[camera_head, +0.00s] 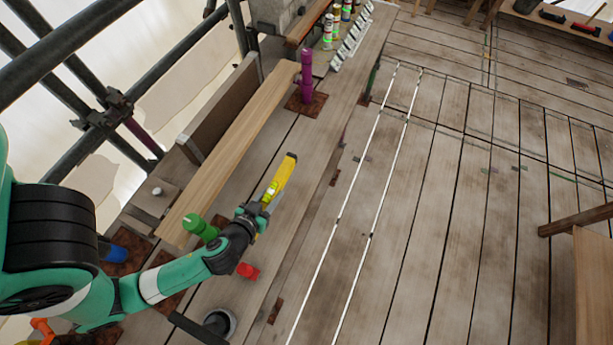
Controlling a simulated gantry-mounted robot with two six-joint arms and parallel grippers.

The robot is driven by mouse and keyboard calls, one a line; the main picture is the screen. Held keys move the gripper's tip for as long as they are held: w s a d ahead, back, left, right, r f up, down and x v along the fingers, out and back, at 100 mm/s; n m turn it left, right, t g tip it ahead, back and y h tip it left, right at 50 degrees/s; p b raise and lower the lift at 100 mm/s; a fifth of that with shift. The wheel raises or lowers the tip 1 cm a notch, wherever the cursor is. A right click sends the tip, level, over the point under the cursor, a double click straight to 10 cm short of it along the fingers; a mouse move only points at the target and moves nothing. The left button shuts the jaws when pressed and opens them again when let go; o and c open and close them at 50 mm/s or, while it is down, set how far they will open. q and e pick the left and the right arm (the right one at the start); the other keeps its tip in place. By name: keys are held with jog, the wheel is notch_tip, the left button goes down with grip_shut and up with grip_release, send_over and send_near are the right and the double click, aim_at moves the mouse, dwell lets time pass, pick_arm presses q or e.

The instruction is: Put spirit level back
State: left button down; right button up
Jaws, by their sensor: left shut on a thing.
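The spirit level (280,177) is a short yellow bar with a dark end. It shows near the middle left of the head view. My left gripper (261,208) is shut on its near end. The level points up and away to the right, above the plank bench. I cannot tell how high it is above the boards. The gripper hides the level's near end. My right gripper is not in the view.
A green cylinder (200,228) and a red object (247,271) are close to my left wrist. A purple post (306,78) stands farther back. Cans (328,32) and a white rack (350,38) stand at the far end.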

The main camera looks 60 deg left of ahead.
aim_at(286, 179)
pick_arm(q)
jog(key=x, duration=0.8)
jog(key=shift+w+d+r+p, duration=0.2)
jog(key=shift+w+r+p, duration=0.15)
jog(key=shift+w, duration=0.1)
jog(key=w+a+f+b, duration=0.1)
jog(key=f, duration=0.1)
jog(key=w+a+f, duration=0.1)
jog(key=w+f, duration=0.1)
jog(key=w+a+f+b, duration=0.1)
jog(key=f, duration=0.1)
jog(key=shift+w+b, duration=0.3)
jog(key=shift+w+a+f, duration=0.1)
jog(key=shift+w+f, duration=0.05)
jog(key=shift+w, duration=0.05)
jog(key=shift+w+a+f+b, duration=0.15)
jog(key=shift+f+b, duration=0.8)
jog(key=shift+f, duration=0.8)
jog(key=shift+f, duration=0.1)
jog(key=c, duration=1)
grip_release()
jog(key=shift+f, duration=0.15)
jog(key=o, duration=0.5)
